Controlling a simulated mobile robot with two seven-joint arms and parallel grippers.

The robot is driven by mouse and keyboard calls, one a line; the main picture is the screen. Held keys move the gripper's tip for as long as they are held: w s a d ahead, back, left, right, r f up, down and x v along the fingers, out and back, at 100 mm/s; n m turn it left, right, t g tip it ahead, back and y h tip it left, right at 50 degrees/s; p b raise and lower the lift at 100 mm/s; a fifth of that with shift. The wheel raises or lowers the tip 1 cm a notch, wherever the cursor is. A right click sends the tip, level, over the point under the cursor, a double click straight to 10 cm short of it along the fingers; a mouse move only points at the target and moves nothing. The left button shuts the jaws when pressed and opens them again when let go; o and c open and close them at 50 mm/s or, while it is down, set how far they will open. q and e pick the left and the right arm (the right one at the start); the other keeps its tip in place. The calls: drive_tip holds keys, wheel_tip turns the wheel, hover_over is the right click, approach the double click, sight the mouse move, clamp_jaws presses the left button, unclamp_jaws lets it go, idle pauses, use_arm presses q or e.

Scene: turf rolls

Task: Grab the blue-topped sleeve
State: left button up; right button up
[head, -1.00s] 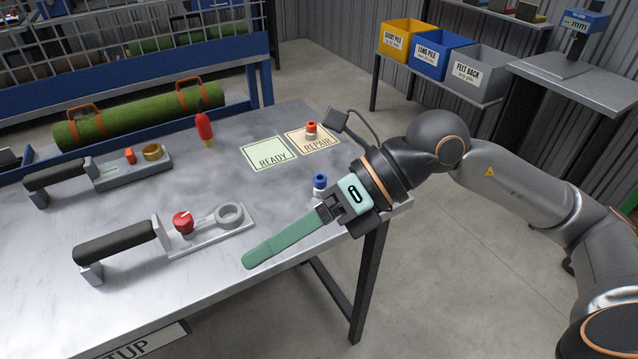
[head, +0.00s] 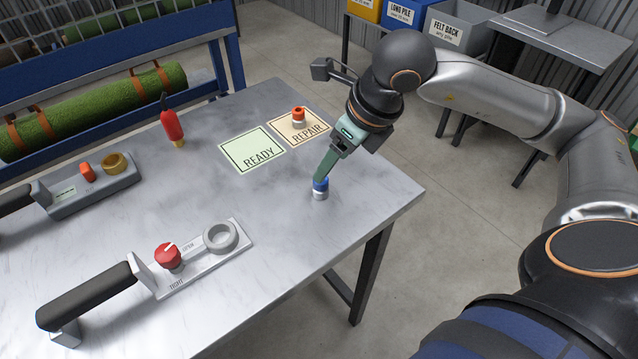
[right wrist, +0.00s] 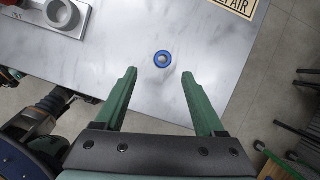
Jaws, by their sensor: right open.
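The blue-topped sleeve (head: 320,190) stands upright on the metal table near its right edge. It has a blue ring top over a pale metal body. In the right wrist view the sleeve (right wrist: 163,60) shows its blue rim from above, a little beyond the fingertips and roughly centred between them. My right gripper (head: 320,178) points down at the sleeve, and its green fingers partly overlap the sleeve's top in the head view. In the right wrist view my right gripper (right wrist: 160,73) is open with nothing held. My left gripper is not in view.
An orange-topped sleeve (head: 299,117) stands on the REPAIR card (head: 312,131), beside the READY card (head: 246,153). A black-handled tool with a red knob (head: 168,256) and grey ring (head: 220,236) lies to the left. A red bottle-like tool (head: 171,124) stands farther back.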

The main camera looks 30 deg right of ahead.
sight(321, 187)
drive_tip(key=x, duration=0.7)
drive_tip(key=shift+w+d+f, duration=0.1)
drive_tip(key=shift+w+d, duration=0.05)
drive_tip(key=shift+d, duration=0.05)
drive_tip(key=shift+c, duration=0.3)
clamp_jaws()
